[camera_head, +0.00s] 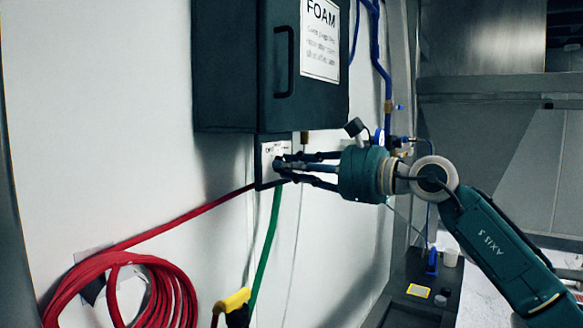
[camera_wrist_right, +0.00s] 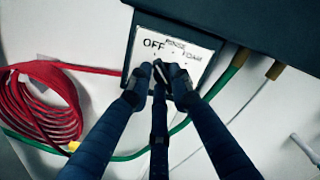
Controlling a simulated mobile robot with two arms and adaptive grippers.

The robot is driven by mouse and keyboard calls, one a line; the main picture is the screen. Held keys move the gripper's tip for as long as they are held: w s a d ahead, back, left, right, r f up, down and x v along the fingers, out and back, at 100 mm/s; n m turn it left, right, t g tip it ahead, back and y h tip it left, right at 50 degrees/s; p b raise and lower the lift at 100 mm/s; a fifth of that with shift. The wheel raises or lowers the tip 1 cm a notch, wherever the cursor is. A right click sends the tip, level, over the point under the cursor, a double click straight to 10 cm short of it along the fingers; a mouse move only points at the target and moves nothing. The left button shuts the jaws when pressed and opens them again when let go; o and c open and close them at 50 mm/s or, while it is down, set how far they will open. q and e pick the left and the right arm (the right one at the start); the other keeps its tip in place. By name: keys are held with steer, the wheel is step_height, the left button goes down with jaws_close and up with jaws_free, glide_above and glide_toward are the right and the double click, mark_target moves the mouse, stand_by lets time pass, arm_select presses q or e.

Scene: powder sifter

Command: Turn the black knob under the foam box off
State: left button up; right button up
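The dark foam box (camera_head: 228,68) hangs on the white wall, with a "FOAM" sheet on its side. A small panel (camera_head: 272,149) sits right under it. In the right wrist view the panel (camera_wrist_right: 192,45) has a white face with "OFF" at left, "RINSE" at the top and "FOAM" at right. The black knob (camera_wrist_right: 160,72) is at the panel's lower middle, partly hidden by my fingers; its setting is hard to read. My right gripper (camera_head: 281,165) reaches in from the right. Its fingertips (camera_wrist_right: 160,82) close in around the knob and appear to hold it. My left gripper is not in view.
A coiled red hose (camera_head: 130,285) hangs at lower left and runs up to the panel. A green hose (camera_head: 266,245) drops below the panel, near a yellow-and-black handle (camera_head: 236,302). Blue pipes (camera_head: 377,50) run along the wall at right. A dark bench (camera_head: 405,280) stands lower right.

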steer(key=shift+o, duration=0.9)
steer(key=v, duration=1.2)
steer(key=shift+f, duration=0.1)
